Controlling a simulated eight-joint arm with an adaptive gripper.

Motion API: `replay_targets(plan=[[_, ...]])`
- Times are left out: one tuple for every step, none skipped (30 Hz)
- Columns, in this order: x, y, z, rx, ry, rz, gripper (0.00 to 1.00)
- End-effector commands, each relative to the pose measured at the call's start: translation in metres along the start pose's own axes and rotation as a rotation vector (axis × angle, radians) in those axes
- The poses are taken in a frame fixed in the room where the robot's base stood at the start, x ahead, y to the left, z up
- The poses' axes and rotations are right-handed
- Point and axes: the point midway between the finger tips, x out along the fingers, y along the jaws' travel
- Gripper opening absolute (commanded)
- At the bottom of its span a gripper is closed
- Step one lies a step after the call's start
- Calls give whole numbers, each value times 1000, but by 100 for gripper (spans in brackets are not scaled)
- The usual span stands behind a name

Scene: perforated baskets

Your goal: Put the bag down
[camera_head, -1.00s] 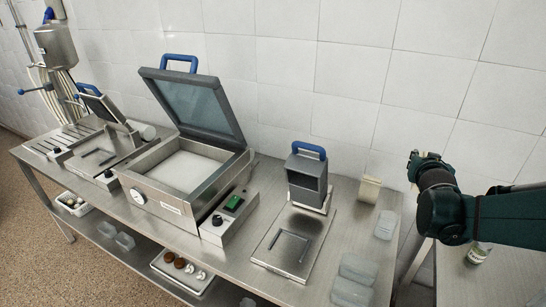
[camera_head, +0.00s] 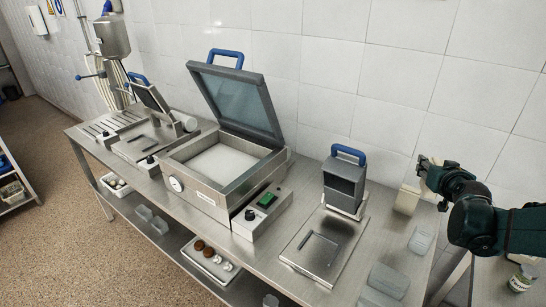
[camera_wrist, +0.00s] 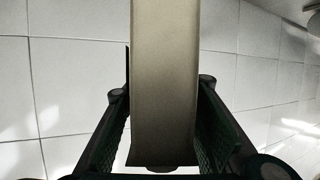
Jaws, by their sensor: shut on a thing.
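My gripper (camera_head: 425,170) is over the right end of the steel table, near the wall. The wrist view shows its two fingers (camera_wrist: 165,130) on either side of a tall, flat, beige-brown piece, which I take to be the bag (camera_wrist: 165,70). The gripper is shut on it. The bag runs out of the top of that view, so its far end is hidden. In the head view, a small beige block-like thing (camera_head: 406,203) stands on the table just below and left of the gripper. I cannot tell there where the held bag ends and this thing begins.
The steel table (camera_head: 385,235) holds a grey upright device with a blue handle (camera_head: 344,185), and an open-lidded machine (camera_head: 225,165) farther left. Clear containers (camera_head: 385,280) lie near the right edge. A jar (camera_head: 521,277) stands on another surface at right.

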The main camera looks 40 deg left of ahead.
Motion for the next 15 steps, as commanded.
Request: replay_targets(plan=[[3, -6, -2, -5, 0, -18, 7], [5, -9, -2, -9, 1, -31, 7], [8, -14, -3, -16, 1, -49, 7], [10, -18, -4, -21, 0, -63, 7], [12, -23, -5, -25, 0, -77, 7], [15, -28, -6, -34, 1, -97, 7], [17, -33, -8, -39, 0, -113, 7], [19, -38, -9, -45, 0, -130, 7], [22, -45, -11, -54, 0, -153, 7], [24, -50, -12, -60, 0, -172, 7], [27, -56, -14, -68, 0, -192, 7], [30, -65, -16, -78, 0, -222, 7], [33, -72, -19, -86, 1, -244, 7], [36, -79, -22, -95, 0, -269, 7], [40, -90, -26, -108, 0, -305, 7]])
